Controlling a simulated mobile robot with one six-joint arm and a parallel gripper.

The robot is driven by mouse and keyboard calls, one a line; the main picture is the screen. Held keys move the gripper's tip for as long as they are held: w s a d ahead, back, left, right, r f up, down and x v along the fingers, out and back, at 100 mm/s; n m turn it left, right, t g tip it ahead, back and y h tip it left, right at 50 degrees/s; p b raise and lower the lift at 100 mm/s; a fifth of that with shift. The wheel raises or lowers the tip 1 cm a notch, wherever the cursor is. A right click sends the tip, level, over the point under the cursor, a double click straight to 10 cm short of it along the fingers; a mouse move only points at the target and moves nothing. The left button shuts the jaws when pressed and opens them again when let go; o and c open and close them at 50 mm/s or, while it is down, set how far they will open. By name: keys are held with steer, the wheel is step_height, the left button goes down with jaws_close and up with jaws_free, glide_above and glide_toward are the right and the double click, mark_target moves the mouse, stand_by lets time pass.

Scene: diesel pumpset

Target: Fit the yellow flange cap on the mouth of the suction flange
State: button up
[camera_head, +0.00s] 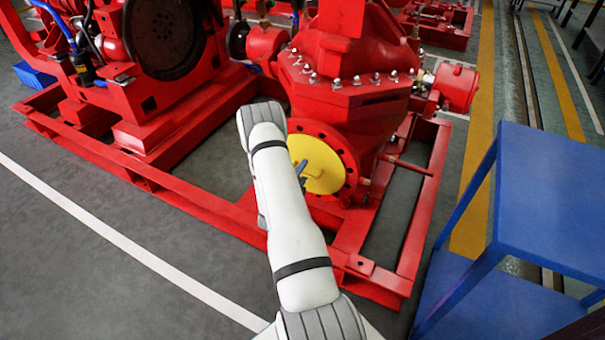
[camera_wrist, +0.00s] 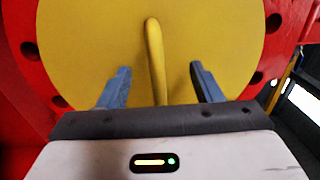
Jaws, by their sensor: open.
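The yellow flange cap (camera_head: 318,160) sits over the mouth of the red suction flange (camera_head: 349,178), with the flange's bolt holes showing around it. In the wrist view the cap (camera_wrist: 90,45) fills most of the picture, inside the red flange rim (camera_wrist: 272,55). The cap's yellow handle (camera_wrist: 155,60) stands upright between my fingers. My gripper (camera_wrist: 160,85) is open, with one finger on each side of the handle and a gap to both. In the head view my gripper (camera_head: 302,172) is in front of the cap, partly hidden by my arm. Whether the cap is fully seated I cannot tell.
The red pump body (camera_head: 350,60) rises above the flange, on a red base frame (camera_head: 425,200). A blue table (camera_head: 550,190) stands at the right. Red machinery (camera_head: 165,80) stands at the left. Grey floor (camera_head: 90,240) is clear at the lower left.

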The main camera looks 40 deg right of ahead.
steer(key=p+v, duration=0.1)
steer(key=v, duration=0.6)
steer(key=shift+a, duration=0.2)
stand_by(1.0)
steer(key=shift+s, duration=0.15)
steer(key=v, duration=0.6)
steer(key=shift+r+p, duration=0.3)
steer(key=shift+p, duration=0.1)
steer(key=shift+r, duration=0.1)
stand_by(0.7)
